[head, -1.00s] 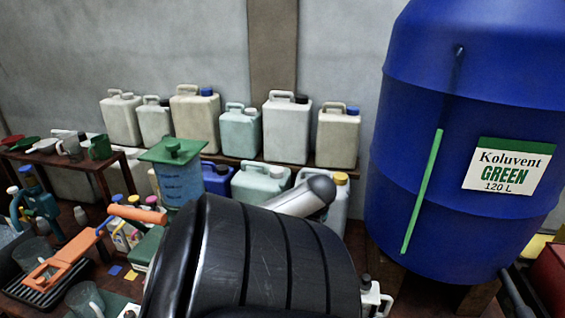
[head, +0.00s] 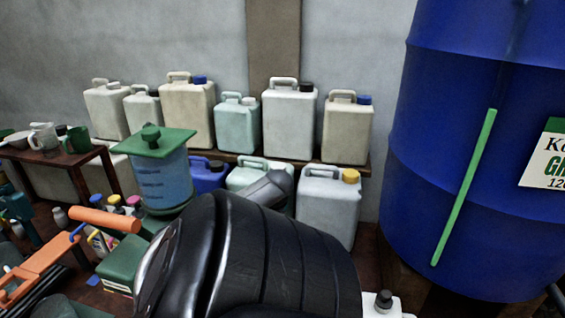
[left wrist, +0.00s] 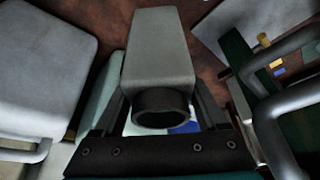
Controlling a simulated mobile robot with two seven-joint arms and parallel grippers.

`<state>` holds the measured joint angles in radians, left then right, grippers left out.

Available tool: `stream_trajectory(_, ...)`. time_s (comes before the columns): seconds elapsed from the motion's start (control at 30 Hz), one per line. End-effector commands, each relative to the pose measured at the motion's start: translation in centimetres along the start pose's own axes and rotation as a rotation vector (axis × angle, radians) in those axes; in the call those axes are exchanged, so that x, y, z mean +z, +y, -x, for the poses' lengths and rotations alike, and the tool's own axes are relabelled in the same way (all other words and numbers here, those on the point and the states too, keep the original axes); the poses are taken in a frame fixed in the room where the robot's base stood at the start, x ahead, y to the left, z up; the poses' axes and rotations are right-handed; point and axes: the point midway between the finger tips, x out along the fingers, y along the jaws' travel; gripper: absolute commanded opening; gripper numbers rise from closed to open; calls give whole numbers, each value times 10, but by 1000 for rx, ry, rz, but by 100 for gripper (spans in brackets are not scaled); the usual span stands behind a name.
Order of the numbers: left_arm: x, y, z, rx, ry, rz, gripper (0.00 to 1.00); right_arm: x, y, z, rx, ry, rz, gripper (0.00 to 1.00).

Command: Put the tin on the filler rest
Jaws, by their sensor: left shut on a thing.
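In the left wrist view my left gripper (left wrist: 162,125) has its two dark fingers on either side of a grey, tapering, box-like body (left wrist: 158,55) with a dark round collar. This looks like the tin, and the gripper is shut on it. The collar faces the camera. I cannot make out the filler rest for certain in either view. My right gripper is in neither view.
Several jerrycans (head: 289,121) line a shelf at the wall. A blue drum (head: 455,190) stands at right. A green-lidded blue vessel (head: 163,182), an orange-handled tool (head: 105,219) and a small table (head: 60,160) are at left. Grey pipes (left wrist: 285,110) stand right of the gripper.

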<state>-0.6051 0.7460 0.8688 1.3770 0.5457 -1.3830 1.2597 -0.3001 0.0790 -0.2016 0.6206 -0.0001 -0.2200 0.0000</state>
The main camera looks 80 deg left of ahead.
Motion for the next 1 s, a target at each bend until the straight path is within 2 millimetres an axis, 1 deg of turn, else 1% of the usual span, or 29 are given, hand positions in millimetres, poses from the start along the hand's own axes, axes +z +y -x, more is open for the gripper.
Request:
stream_trajectory(0.03, 7, 0, -17, -3, -1, 1, 16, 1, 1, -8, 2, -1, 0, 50)
stream_trajectory(0.1, 15, 0, -35, -2, -1, 1, 16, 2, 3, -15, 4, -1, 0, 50)
stream_trajectory(0.2, 25, 0, -60, -1, 0, 0, 16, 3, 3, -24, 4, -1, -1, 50)
stream_trajectory(0.33, 36, 1, -87, 0, 1, 1, 16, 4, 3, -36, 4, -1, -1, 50)
stream_trajectory(0.43, 42, 1, -100, 0, 1, 1, 16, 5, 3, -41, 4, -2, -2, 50)
stream_trajectory(0.57, 45, 1, -107, 2, 1, 0, 16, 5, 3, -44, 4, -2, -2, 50)
stream_trajectory(0.8, 58, 1, -139, 1, 1, 1, 16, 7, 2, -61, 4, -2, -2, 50)
stream_trajectory(0.9, 60, 1, -145, 1, 1, 0, 16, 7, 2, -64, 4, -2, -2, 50)
stream_trajectory(1.0, 60, 1, -145, 1, 2, 0, 16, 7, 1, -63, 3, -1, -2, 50)
